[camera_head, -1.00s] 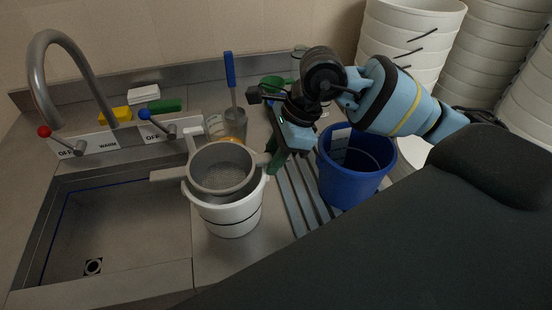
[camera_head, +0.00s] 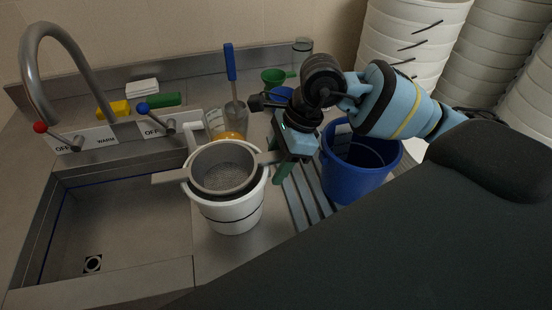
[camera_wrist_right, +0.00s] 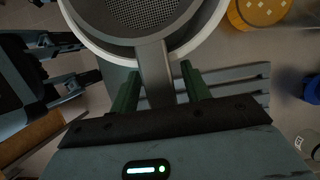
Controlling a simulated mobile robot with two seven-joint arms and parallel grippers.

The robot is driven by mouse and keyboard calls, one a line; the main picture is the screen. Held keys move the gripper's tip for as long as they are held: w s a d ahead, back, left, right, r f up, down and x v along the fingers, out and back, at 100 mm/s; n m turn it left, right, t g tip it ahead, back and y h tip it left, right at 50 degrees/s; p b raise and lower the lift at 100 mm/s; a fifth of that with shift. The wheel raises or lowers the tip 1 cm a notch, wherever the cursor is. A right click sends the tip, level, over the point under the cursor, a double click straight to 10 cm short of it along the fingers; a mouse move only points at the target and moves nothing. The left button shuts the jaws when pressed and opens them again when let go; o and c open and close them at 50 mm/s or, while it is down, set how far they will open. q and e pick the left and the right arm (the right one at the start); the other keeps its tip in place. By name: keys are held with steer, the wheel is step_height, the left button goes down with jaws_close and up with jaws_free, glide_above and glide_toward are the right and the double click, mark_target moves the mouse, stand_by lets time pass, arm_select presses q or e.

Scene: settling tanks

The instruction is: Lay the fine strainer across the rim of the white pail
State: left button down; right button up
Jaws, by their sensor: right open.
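The fine strainer (camera_head: 222,172) is a grey round sieve with a mesh bottom. It lies across the rim of the white pail (camera_head: 235,218), its handle toward my right gripper and a flat tab over the opposite side. In the right wrist view the strainer's mesh (camera_wrist_right: 143,12) and the pail's rim (camera_wrist_right: 95,45) show at the top. My right gripper (camera_head: 281,168) is open beside the pail. In the wrist view its green fingers (camera_wrist_right: 160,82) stand on either side of the handle, with visible gaps.
A blue bucket (camera_head: 350,180) stands on the slatted drainer (camera_head: 300,200) right of my gripper. The sink (camera_head: 120,230) lies left of the pail. Behind are an orange-based jar (camera_head: 232,135), a blue-handled brush (camera_head: 231,65) and a green funnel (camera_head: 273,76). Stacked white pails (camera_head: 415,40) stand at right.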

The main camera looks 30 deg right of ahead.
steer(key=v, duration=1.3)
steer(key=shift+r, duration=0.3)
